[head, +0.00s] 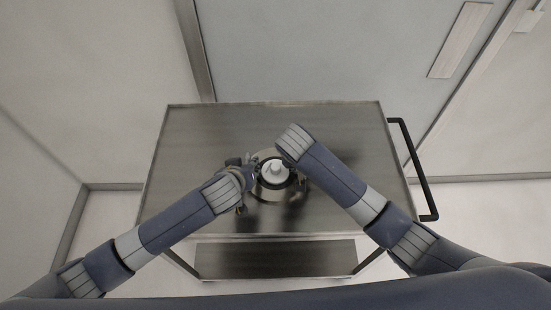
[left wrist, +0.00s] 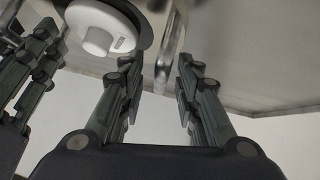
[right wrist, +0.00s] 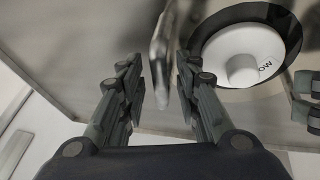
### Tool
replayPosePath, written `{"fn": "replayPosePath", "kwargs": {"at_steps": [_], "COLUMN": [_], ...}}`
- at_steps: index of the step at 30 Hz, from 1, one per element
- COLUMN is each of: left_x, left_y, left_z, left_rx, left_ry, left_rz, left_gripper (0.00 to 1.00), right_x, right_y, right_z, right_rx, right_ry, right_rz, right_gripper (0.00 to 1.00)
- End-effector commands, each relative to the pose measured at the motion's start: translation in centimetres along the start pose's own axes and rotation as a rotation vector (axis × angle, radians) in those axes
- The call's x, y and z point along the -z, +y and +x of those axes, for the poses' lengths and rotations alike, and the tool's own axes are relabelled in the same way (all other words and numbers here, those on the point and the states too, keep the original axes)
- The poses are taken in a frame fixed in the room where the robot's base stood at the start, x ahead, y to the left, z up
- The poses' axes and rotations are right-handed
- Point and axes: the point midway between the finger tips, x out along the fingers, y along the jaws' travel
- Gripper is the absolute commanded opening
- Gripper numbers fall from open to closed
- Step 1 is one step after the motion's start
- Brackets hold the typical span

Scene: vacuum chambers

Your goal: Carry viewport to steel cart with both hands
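The viewport (head: 274,172) is a round metal piece with a white, stepped disc and a dark ring, over the top of the steel cart (head: 200,135). I cannot tell whether it touches the cart top. Its white disc shows in the left wrist view (left wrist: 92,30) and right wrist view (right wrist: 243,55). My left gripper (head: 245,182) is at its left side, my right gripper (head: 299,181) at its right, partly hidden by the wrist. In each wrist view the fingers stand apart, with a blurred metal bar, apparently a viewport handle, in line with the gap between them.
The cart top around the viewport is bare, with free room behind and to both sides. A black push handle (head: 417,170) sticks out on the cart's right. A lower shelf (head: 275,258) shows in front. A grey door (head: 320,50) and pale walls stand behind.

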Motion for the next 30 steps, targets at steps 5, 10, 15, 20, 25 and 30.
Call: {"fn": "replayPosePath", "kwargs": {"at_steps": [5,10,15,20,25,30], "left_x": [-0.1,-0.1,-0.1,0.0,0.0,0.0], "left_y": [0.0,0.0,0.0,0.0,0.0,-0.1], "left_z": [-2.6,-5.7,-8.5,-10.3,-11.2,-11.2], "left_rx": [-0.002,-0.002,0.000,0.000,0.001,0.002], "left_ry": [0.000,-0.001,0.000,0.001,0.002,0.002], "left_rz": [-0.002,-0.002,-0.002,-0.001,-0.001,0.000], "left_gripper": [0.31,0.31,0.31,0.31,0.31,0.31], "right_x": [0.0,0.0,0.0,0.0,0.0,0.1], "right_y": [0.0,0.0,0.0,0.0,0.0,-0.1], "right_z": [0.0,0.0,0.0,0.0,-0.2,-2.0], "right_rx": [0.000,0.000,0.000,0.000,0.001,0.003], "right_ry": [0.000,0.000,0.000,0.000,0.001,0.003], "right_rz": [0.000,0.000,0.000,0.000,0.000,0.000], "right_gripper": [0.30,0.30,0.30,0.30,0.30,0.30]}}
